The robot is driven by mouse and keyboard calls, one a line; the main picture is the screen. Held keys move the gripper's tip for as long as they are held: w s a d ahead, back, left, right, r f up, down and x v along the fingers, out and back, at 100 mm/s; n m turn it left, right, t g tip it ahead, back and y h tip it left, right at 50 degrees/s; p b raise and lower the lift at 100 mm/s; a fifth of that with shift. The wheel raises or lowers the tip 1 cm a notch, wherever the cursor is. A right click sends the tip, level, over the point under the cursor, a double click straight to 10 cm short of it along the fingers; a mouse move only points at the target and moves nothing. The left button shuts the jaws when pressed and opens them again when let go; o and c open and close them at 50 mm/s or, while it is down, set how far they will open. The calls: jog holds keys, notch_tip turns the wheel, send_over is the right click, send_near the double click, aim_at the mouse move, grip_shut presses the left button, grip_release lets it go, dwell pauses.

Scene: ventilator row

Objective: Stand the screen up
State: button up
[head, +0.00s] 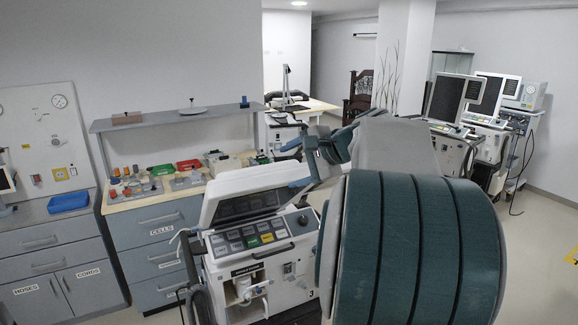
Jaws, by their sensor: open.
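The screen (248,206) belongs to the near ventilator (262,250), marked 3, at bottom centre. It is a pale-framed panel with a dark face. It leans low over the back of the control panel (250,236), unlike the upright screens farther back. My gripper (293,165) is at the screen's upper right, with blue fingertips pointing left. It looks open and empty. I cannot tell whether a finger touches the screen's edge. My large teal arm link covers the right of the view and hides the floor behind it.
Other ventilators (485,125) with upright screens (447,98) stand at the back right. A bench (150,199) with coloured trays and a raised shelf (165,120) is behind on the left. A blue tray (68,201) sits on the far-left cabinet. Some floor shows at bottom left.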

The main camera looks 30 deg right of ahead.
jog(key=shift+r+p+v, duration=0.25)
jog(key=shift+p+v, duration=0.2)
jog(key=shift+v, duration=1.1)
jog(key=shift+w, duration=0.15)
jog(key=shift+c, duration=0.3)
